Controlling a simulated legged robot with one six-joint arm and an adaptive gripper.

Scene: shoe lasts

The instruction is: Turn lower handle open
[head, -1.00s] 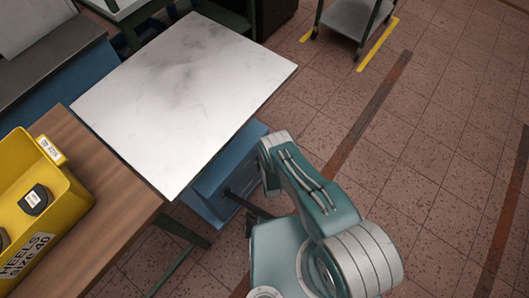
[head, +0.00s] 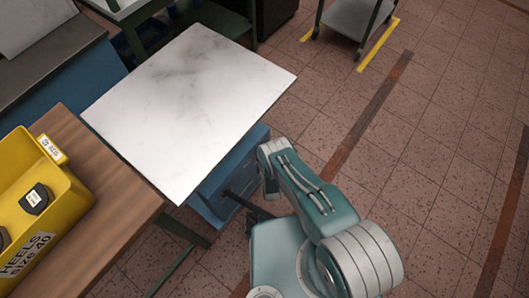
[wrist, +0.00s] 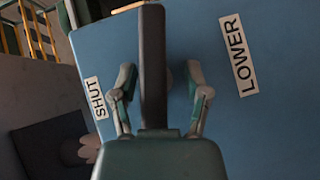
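A dark bar-shaped handle (wrist: 152,60) stands lengthwise in the wrist view, in front of a blue panel (wrist: 215,130). My gripper (wrist: 163,80) is open, with one finger on each side of the handle. A gap shows between the handle and each finger. A "LOWER" label (wrist: 239,56) is on the panel to the right, and a "SHUT" label (wrist: 96,98) is to the left. In the head view, the blue cabinet (head: 215,192) is under a pale marbled top (head: 190,105). My arm is beside it and my gripper is mostly hidden there.
A wooden table (head: 120,215) with a yellow bin (head: 60,180) marked "HEELS Size 40" stands at the left, close to the cabinet. A grey cart (head: 350,15) is at the top. The tiled floor (head: 430,120) at the right is clear.

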